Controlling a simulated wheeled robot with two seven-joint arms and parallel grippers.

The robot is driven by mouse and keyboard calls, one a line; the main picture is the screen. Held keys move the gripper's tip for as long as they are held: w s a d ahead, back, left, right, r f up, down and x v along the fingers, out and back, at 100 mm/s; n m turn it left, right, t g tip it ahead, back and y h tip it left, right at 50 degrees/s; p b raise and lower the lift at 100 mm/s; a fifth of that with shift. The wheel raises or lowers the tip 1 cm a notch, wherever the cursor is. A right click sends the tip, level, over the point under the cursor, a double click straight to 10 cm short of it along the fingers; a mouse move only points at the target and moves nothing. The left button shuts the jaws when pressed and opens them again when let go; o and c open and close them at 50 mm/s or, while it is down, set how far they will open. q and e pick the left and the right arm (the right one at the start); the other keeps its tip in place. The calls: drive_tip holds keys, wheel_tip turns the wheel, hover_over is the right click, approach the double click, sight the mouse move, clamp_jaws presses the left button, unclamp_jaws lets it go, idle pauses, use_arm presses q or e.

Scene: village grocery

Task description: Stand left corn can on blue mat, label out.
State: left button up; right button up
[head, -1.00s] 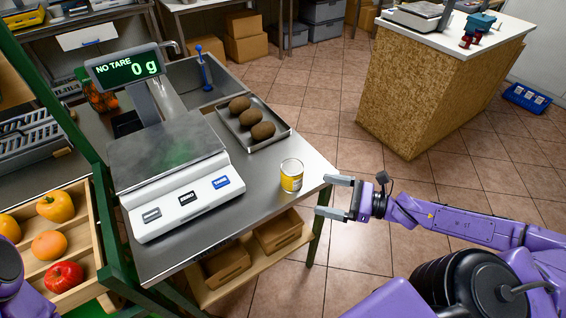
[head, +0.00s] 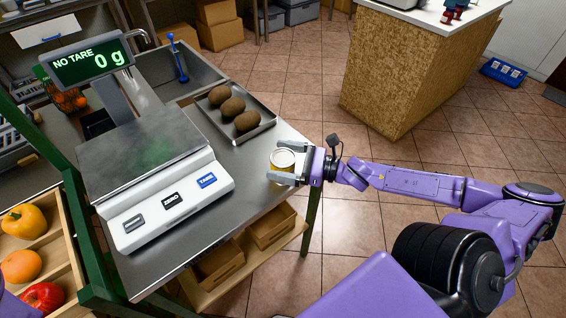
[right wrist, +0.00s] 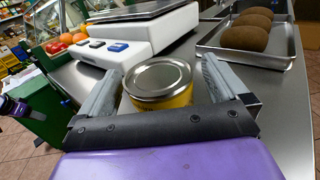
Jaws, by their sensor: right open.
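A yellow can (head: 283,158) with a bare metal lid stands upright near the right edge of the steel counter. It also shows in the right wrist view (right wrist: 160,82), where its label is mostly hidden below the rim. My right gripper (head: 272,160) is open, with one finger on each side of the can. In the right wrist view a small gap shows between the can and each finger. A purple part of my left arm (right wrist: 12,106) shows at the left edge of the right wrist view; its jaws cannot be made out. No blue mat is visible.
A white scale (head: 160,190) reading 0 g stands left of the can. A metal tray (head: 262,128) with three brown oval items lies behind it. A produce crate (head: 62,255) is at the left. A green post and frame border the counter. Open floor lies right of it.

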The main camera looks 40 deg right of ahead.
drive_tip(key=shift+w+a, duration=0.15)
drive_tip(key=shift+r, duration=0.1)
drive_tip(key=c, duration=1.3)
